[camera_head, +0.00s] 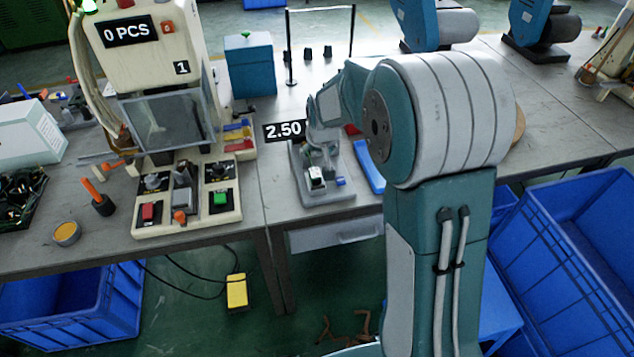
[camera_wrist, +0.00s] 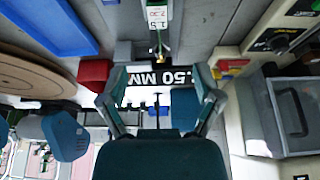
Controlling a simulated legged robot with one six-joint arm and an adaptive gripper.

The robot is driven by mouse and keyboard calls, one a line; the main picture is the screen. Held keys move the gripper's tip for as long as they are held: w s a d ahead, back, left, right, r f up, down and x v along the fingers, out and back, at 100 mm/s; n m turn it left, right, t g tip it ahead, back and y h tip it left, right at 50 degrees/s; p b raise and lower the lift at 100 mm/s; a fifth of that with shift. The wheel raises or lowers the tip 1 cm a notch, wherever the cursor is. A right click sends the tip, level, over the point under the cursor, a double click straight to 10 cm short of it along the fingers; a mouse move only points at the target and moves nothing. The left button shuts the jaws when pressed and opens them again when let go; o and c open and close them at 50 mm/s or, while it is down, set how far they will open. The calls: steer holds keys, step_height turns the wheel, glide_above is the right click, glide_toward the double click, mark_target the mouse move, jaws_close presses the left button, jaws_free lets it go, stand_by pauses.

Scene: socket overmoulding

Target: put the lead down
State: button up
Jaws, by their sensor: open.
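My gripper (camera_wrist: 160,76) is open in the wrist view, its two fingers spread with nothing seen held between them. In the head view my gripper (camera_head: 320,150) is low over a small grey fixture (camera_head: 328,198) on the bench. A thin dark piece with a brassy end (camera_wrist: 159,50) lies just beyond the fingertips in the wrist view, beside a small white display (camera_wrist: 157,17). It may be the lead, but it is too small to be sure. The lead cannot be made out in the head view.
A moulding machine (camera_head: 187,222) with buttons stands left of the fixture. A blue tray (camera_head: 368,166) lies to its right, and a teal box (camera_head: 250,68) stands behind. Blue crates (camera_head: 570,235) stand below the bench. A black "2.50" label (camera_head: 284,131) shows near my gripper.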

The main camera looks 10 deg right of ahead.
mark_target(314, 171)
steer(key=x, duration=1.3)
steer(key=shift+s+d, duration=0.1)
steer(key=shift+d, duration=0.05)
jaws_close()
